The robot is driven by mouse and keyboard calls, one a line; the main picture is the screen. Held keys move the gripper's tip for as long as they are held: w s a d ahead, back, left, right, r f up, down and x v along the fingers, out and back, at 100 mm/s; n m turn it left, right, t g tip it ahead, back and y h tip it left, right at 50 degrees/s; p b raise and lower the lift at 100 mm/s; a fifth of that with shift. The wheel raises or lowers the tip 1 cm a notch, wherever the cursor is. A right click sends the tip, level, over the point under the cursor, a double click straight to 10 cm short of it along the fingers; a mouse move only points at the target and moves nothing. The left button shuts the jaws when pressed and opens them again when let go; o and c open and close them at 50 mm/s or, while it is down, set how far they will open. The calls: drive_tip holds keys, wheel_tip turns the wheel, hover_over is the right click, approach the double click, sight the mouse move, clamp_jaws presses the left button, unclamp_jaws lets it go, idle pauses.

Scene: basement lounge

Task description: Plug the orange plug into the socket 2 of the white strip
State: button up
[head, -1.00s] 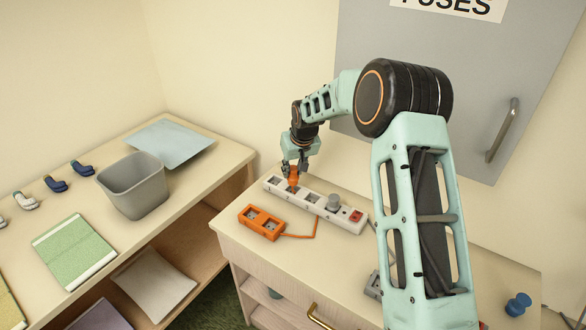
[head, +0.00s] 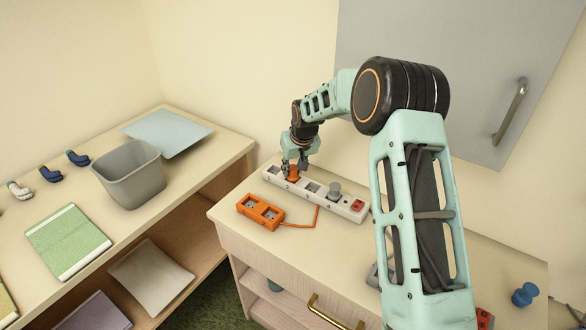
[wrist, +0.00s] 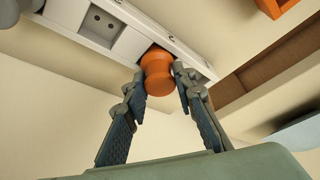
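The white strip (head: 346,207) lies on the cabinet top, with several sockets in a row and a red switch at its right end. The orange plug (head: 293,173) stands upright at socket 2, second from the left; its lower end meets the strip, and its full depth is hidden. My gripper (head: 295,166) is above the strip with its fingertips on either side of the plug. In the wrist view the plug (wrist: 157,72) sits between the fingertips, which appear to touch it, against the strip (wrist: 70,14). An empty socket (wrist: 103,24) shows to its left.
An orange two-socket block (head: 259,212) with a cord lies in front of the strip. A blue knob-like object (head: 525,294) is at the right. A grey bin (head: 130,175) stands on the left shelf.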

drive_tip(key=o, duration=0.4)
drive_tip(key=shift+o, duration=0.2)
drive_tip(key=v, duration=1.2)
drive_tip(key=shift+d, duration=0.15)
